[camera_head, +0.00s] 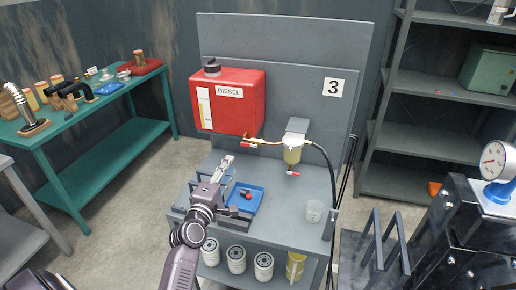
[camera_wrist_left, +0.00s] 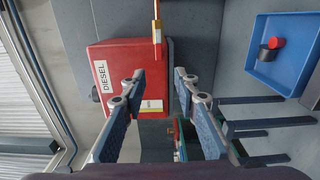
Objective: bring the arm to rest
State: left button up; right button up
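My left gripper (camera_head: 223,166) is above the left part of the grey workbench (camera_head: 285,200), in front of the red diesel tank (camera_head: 236,102). In the left wrist view my left gripper (camera_wrist_left: 160,88) has its two fingers apart with nothing between them. The red tank (camera_wrist_left: 120,75) shows behind the fingers, clear of them. My right gripper is in neither view.
A blue tray (camera_head: 259,205) with a red and a dark piece lies right of my left gripper. A clear cup (camera_head: 314,211) stands farther right. A fuel filter (camera_head: 292,152) hangs on the panel. A gauge (camera_head: 496,160) stands at right.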

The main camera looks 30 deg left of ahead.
pick_arm(q)
jog(key=s+d+f+m+g+h, duration=0.3)
jog(key=s+d+f+m, duration=0.15)
jog(key=d+m, duration=0.35)
jog(key=s+d+f+m+g+h, duration=0.35)
jog(key=d+f+m, duration=0.2)
jog(key=d, duration=0.35)
jog(key=s+d+f+m+g+y, duration=0.1)
jog(key=s+d+f+m+g, duration=0.15)
jog(key=s, duration=0.55)
jog(key=s+d+f+m+g+y, duration=0.1)
jog(key=s+f+m+g, duration=0.2)
jog(key=s, duration=0.5)
jog(key=s+d+f+m+g, duration=0.15)
jog(key=s+m, duration=0.25)
jog(key=s, duration=0.4)
notch_tip(320, 180, down, 28)
jog(key=s+g+b, duration=0.1)
jog(key=g+b, duration=0.1)
jog(key=b, duration=0.1)
jog(key=s+a+f+g+b, duration=0.1)
jog(key=s+a+f+b, duration=0.2)
jog(key=s+f, duration=1.5)
notch_tip(320, 180, down, 2)
jog(key=shift+f, duration=0.1)
